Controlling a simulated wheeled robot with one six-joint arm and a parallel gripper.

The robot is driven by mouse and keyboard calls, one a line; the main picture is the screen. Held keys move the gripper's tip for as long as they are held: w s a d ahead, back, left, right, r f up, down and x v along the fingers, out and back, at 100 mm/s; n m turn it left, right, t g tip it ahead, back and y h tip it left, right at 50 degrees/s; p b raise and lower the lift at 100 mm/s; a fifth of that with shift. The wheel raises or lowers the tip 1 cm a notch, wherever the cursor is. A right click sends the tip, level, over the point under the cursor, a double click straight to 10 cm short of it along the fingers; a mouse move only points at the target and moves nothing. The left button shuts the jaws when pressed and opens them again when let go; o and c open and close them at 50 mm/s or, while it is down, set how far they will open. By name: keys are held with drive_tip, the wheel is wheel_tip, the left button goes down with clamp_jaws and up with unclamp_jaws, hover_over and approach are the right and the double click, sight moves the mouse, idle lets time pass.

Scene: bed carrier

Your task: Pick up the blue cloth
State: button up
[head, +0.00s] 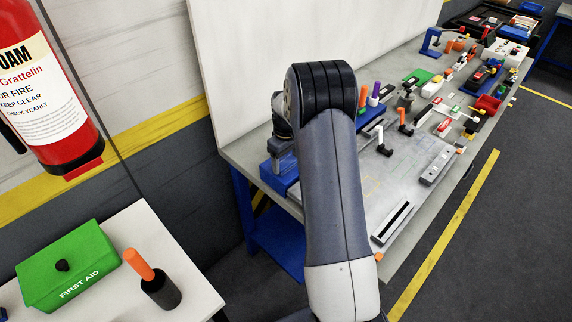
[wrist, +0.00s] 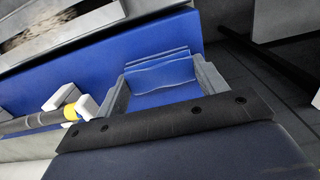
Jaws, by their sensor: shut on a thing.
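The blue cloth (wrist: 160,72) shows in the wrist view as a folded blue piece with layered edges. It lies between the two grey fingers of my gripper (wrist: 162,86), which is shut on it. Part of the cloth is hidden behind the dark bar of the gripper. In the head view my arm covers much of the middle, and I cannot clearly make out the cloth there.
A workbench (head: 395,245) with many tools and parts runs to the back right. A white table (head: 190,270) at lower left holds a green first aid box (head: 68,265). A red extinguisher (head: 50,90) hangs above. The wrist view shows a yellow-black rod (wrist: 30,124) at left.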

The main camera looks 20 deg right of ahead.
sight(286, 161)
drive_tip(key=shift+c, duration=0.2)
wheel_tip(286, 161, up, 10)
drive_tip(key=b, duration=0.2)
idle(0.3)
